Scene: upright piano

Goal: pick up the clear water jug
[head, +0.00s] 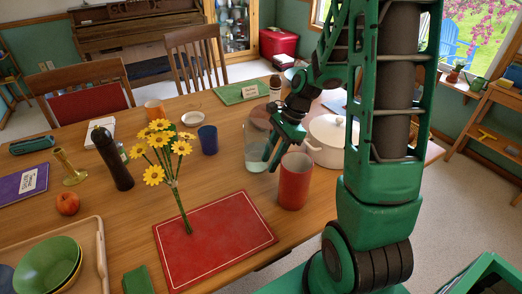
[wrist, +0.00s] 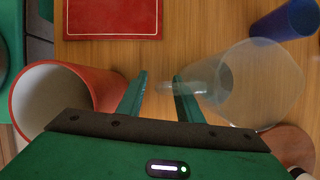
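The clear water jug (head: 253,152) stands upright on the wooden table (head: 215,172), left of my gripper (head: 283,150) in the head view. In the wrist view the jug (wrist: 250,85) is see-through and lies just right of my gripper (wrist: 161,98). A pale clear part, seemingly its handle, reaches left into the gap between the fingers. The fingers are apart and hold nothing. I cannot tell whether the right finger touches the jug or passes through the handle.
A red-orange canister (head: 294,183) stands close by; it also shows left of the fingers in the wrist view (wrist: 62,100). A white pot (head: 328,150) is behind it. A blue cup (head: 208,140), yellow flowers (head: 160,150) and a red mat (head: 215,240) lie to the left.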

